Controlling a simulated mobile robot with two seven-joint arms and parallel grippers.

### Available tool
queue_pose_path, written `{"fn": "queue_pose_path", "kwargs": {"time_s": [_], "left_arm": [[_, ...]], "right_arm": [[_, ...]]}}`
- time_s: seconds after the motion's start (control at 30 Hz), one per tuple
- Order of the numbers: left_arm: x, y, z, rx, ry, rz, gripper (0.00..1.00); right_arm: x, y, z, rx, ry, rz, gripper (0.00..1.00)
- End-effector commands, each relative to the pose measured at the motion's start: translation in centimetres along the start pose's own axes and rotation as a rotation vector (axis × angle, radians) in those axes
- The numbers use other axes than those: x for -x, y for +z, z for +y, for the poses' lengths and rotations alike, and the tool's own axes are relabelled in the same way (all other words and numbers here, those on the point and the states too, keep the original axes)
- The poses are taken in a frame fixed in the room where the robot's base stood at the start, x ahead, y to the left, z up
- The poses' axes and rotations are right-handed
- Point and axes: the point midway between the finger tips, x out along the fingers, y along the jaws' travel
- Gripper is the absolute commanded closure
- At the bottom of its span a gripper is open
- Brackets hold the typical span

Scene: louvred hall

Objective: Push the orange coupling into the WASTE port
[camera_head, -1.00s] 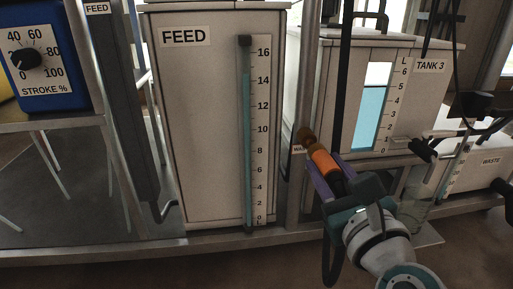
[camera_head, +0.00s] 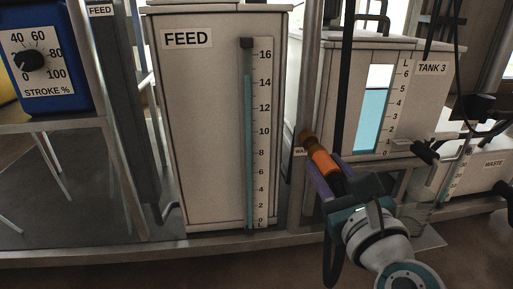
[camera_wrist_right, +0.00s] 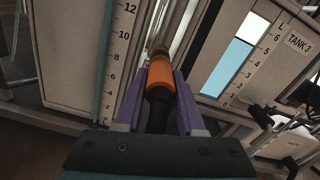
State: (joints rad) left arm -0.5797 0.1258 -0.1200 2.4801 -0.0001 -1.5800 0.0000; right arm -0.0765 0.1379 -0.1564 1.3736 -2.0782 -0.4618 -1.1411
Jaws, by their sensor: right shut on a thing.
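My right gripper (camera_head: 328,175) is shut on the orange coupling (camera_head: 323,161), holding it between its purple fingers. In the right wrist view the orange coupling (camera_wrist_right: 159,75) lies between the two fingers (camera_wrist_right: 160,95), with a black hose end behind it. A brown, brass-like fitting (camera_head: 307,139) is at the coupling's front end, close to the metal post; I cannot tell whether the two are fully joined. A small label starting "WA" (camera_head: 299,152) sits beside it, partly hidden by the fitting and post. My left gripper is not in view.
The FEED tank (camera_head: 205,130) with its level gauge stands left of the post (camera_head: 303,100). TANK 3 (camera_head: 430,90) stands to the right, with a box labelled WASTE (camera_head: 494,164) beyond it. A blue stroke dial box (camera_head: 38,62) is at far left.

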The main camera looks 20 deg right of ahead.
Motion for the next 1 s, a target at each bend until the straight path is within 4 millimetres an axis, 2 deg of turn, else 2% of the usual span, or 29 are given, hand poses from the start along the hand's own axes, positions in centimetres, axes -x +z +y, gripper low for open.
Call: {"fn": "queue_pose_path", "kwargs": {"time_s": [0.67,0.97,1.0], "left_arm": [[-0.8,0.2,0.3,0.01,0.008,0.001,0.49],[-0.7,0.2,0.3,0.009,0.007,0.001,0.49],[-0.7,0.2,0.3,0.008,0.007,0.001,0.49]], "right_arm": [[-2.5,0.0,0.0,0.0,-0.001,-0.001,1.0],[-2.4,0.0,0.0,0.0,-0.001,0.0,1.0],[-2.4,0.0,0.0,0.0,-0.001,0.0,0.58]]}}
